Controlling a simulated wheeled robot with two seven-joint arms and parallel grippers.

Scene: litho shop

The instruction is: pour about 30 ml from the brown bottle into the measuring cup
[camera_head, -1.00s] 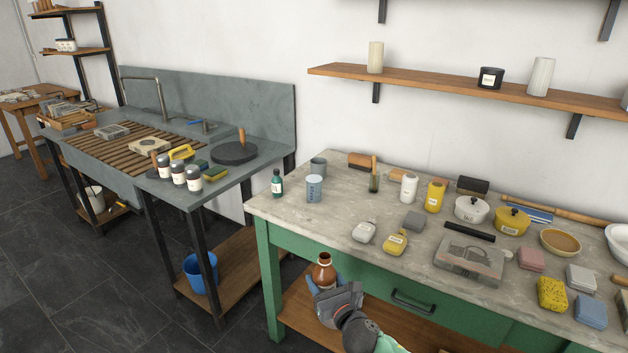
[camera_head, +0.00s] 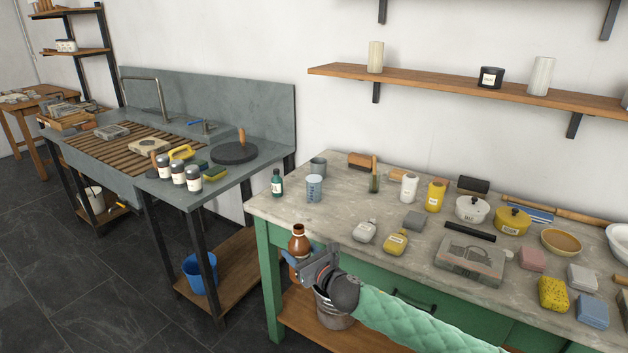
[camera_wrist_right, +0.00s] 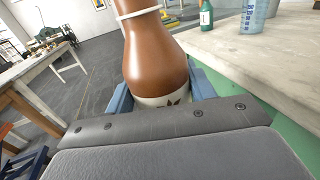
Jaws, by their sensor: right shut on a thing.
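The brown bottle (camera_head: 299,243) is held by my right gripper (camera_head: 299,262), in front of the green table's left front edge. In the right wrist view the brown bottle (camera_wrist_right: 155,55) stands roughly upright between the blue fingers, which close around its lower part by a pale label. The measuring cup (camera_head: 314,188), pale blue with markings, stands upright on the tabletop near its left end, behind and above the bottle. It also shows in part in the right wrist view (camera_wrist_right: 257,14). The cup's contents cannot be made out. My left gripper is not seen.
A green bottle (camera_head: 277,183) stands left of the cup and a grey mug (camera_head: 318,166) stands behind it. The table's front left corner (camera_head: 262,206) is clear. A metal bucket (camera_head: 334,314) is below.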

